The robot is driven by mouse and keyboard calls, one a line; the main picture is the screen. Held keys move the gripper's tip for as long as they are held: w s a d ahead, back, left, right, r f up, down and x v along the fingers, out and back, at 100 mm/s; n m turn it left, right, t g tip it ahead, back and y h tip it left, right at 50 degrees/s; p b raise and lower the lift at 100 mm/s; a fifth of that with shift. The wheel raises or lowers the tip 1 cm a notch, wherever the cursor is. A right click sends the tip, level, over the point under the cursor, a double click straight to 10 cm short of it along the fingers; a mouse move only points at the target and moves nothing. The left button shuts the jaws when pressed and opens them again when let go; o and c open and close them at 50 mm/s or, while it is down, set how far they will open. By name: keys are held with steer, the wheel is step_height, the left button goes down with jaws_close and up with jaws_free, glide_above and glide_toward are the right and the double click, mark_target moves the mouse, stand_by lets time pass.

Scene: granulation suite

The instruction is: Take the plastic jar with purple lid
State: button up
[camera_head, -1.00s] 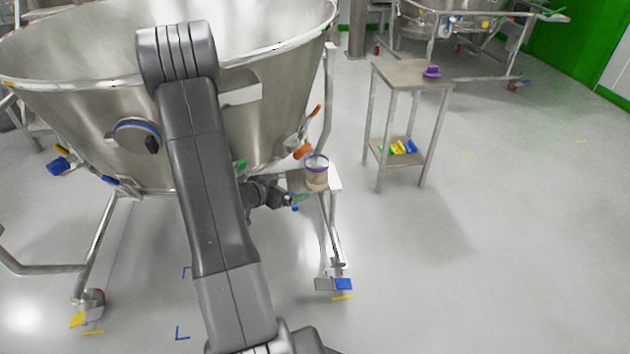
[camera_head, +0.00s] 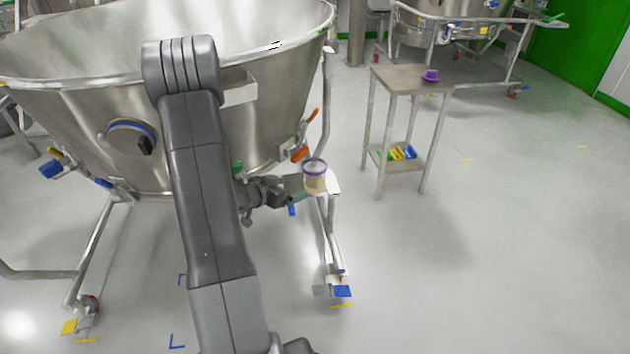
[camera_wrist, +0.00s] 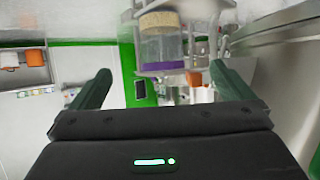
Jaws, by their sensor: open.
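The plastic jar (camera_head: 315,182) is clear with tan contents and a purple band at its lid. It stands upright on a small metal ledge (camera_head: 334,182) beside the large vessel. My gripper (camera_head: 299,196) is just left of it, with its fingers pointing towards it. In the wrist view the jar (camera_wrist: 162,47) appears upside down, purple lid lowest, between the two open green fingers (camera_wrist: 160,72) and seemingly beyond their tips. The gripper is empty. My arm hides part of the vessel.
The large steel vessel (camera_head: 80,120) stands close behind my arm, with a orange-handled valve (camera_head: 301,154) above the ledge. A side table (camera_head: 400,80) holds a purple object (camera_head: 430,76) and coloured items on its lower shelf. Floor on the right is clear.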

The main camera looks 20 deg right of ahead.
steer(key=p+v, duration=0.5)
steer(key=v, duration=0.5)
